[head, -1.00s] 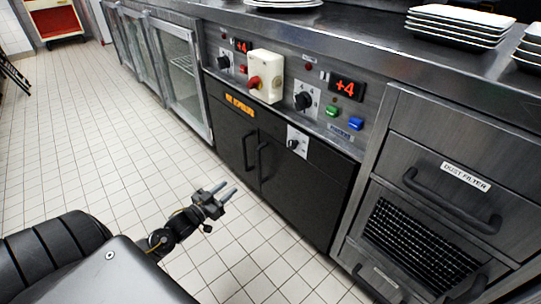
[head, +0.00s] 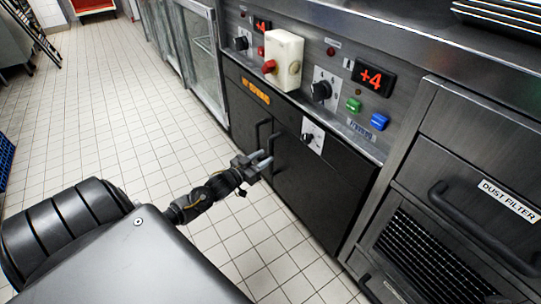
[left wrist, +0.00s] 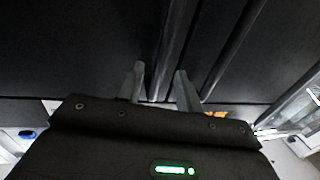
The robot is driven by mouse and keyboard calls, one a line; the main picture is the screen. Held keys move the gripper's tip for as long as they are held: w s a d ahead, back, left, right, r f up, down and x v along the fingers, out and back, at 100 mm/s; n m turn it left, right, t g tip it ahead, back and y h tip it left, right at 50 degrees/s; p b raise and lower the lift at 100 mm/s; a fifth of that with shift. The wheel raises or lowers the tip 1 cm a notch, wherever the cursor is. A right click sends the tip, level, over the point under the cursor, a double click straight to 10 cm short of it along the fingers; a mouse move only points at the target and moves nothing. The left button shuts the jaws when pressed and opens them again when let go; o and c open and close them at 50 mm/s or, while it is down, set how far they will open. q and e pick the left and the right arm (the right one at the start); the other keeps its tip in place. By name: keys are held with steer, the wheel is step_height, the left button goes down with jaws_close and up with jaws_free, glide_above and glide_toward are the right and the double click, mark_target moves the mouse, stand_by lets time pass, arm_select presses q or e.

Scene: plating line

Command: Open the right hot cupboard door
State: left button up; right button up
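The hot cupboard has two black doors under the control panel. The right door (head: 318,195) looks shut; its dark bar handle (head: 273,143) is partly hidden by my left gripper (head: 262,160). In the left wrist view, which looks upside down, that handle (left wrist: 174,45) runs between the two open fingers of my left gripper (left wrist: 160,84). Both fingers seem apart from it, though contact at the tips is hard to tell. The left door's handle (left wrist: 232,50) lies outside the fingers, to the right there. My right gripper is not in view.
Knobs, a red-and-white switch box (head: 283,60) and green and blue buttons (head: 379,121) sit on the panel above. A dust filter drawer (head: 470,150) stands to the right. The tiled floor (head: 120,130) in front is clear.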

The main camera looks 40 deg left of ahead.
arm_select(q)
steer(key=shift+w+d+b, duration=0.15)
steer(key=shift+w+b, duration=0.45)
steer(key=shift+w, duration=1.55)
jaws_close()
